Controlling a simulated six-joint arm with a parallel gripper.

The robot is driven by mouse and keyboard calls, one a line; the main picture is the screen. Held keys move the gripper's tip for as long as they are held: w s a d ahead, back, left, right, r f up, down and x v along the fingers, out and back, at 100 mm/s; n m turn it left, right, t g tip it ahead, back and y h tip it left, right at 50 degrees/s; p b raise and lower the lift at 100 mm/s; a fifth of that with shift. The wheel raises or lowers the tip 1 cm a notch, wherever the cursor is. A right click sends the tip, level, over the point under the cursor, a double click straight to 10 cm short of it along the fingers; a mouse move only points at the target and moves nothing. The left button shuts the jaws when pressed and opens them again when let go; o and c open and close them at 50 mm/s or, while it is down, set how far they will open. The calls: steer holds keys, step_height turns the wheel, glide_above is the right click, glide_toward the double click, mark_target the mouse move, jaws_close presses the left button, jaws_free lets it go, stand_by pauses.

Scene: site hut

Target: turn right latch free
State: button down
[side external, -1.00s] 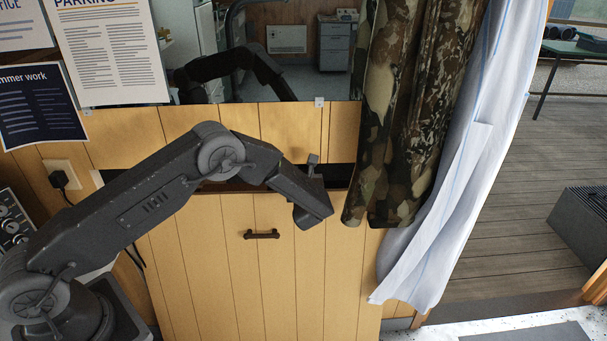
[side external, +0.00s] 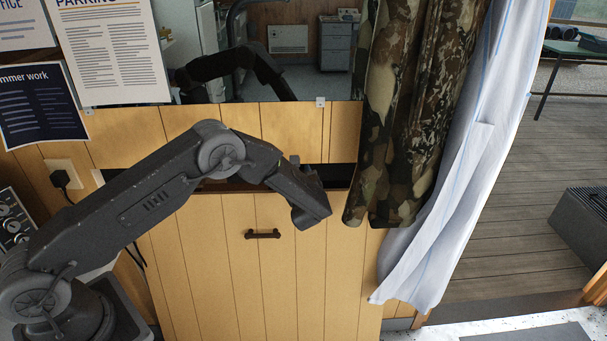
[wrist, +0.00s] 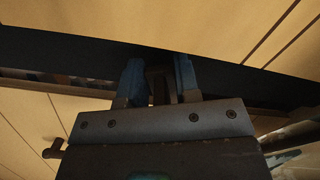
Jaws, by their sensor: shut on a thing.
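The light wood panel (side external: 275,280) has a dark handle (side external: 262,234) and a dark gap along its top edge. My gripper (wrist: 159,75) is at this gap, at the right part of the panel's top edge. In the wrist view its two blue fingers stand on either side of a dark brown upright piece (wrist: 159,88), which looks like the right latch. My gripper is shut on it. The panel looks upright against the wall.
A camouflage garment (side external: 392,120) and a white curtain (side external: 450,170) hang close to the right of my gripper. A mirror (side external: 300,60) is above the gap. Papers (side external: 110,50) and a socket (side external: 65,178) are on the left wall.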

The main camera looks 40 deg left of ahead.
steer(key=n, duration=0.3)
steer(key=shift+s+a+f+n, duration=0.15)
steer(key=shift+s+n, duration=0.05)
steer(key=shift+n, duration=0.2)
steer(key=n, duration=0.6)
steer(key=f+n, duration=0.1)
steer(key=n, duration=0.2)
steer(key=shift+s+a+f, duration=0.1)
steer(key=shift+s+a, duration=0.1)
steer(key=shift+f+n, duration=0.1)
steer(key=shift+n, duration=0.3)
steer(key=c, duration=1.2)
jaws_free()
steer(key=v, duration=1.4)
steer(key=shift+a, duration=0.1)
